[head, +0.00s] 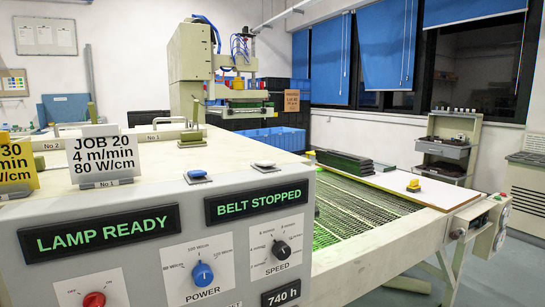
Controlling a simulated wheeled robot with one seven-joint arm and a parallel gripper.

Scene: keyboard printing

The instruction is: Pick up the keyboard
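I cannot make out a clear keyboard in the head view. A stack of dark, flat, oblong pieces (344,163) lies at the far edge of the belt machine; it is too small to tell whether these are keyboards. My gripper is not in view.
A control housing with a "LAMP READY" display (101,230) and a "BELT STOPPED" display (256,202) fills the near left. The mesh belt (365,212) beside it looks bare. A white board (415,188) lies behind the belt. A grey cart (448,147) stands back right.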

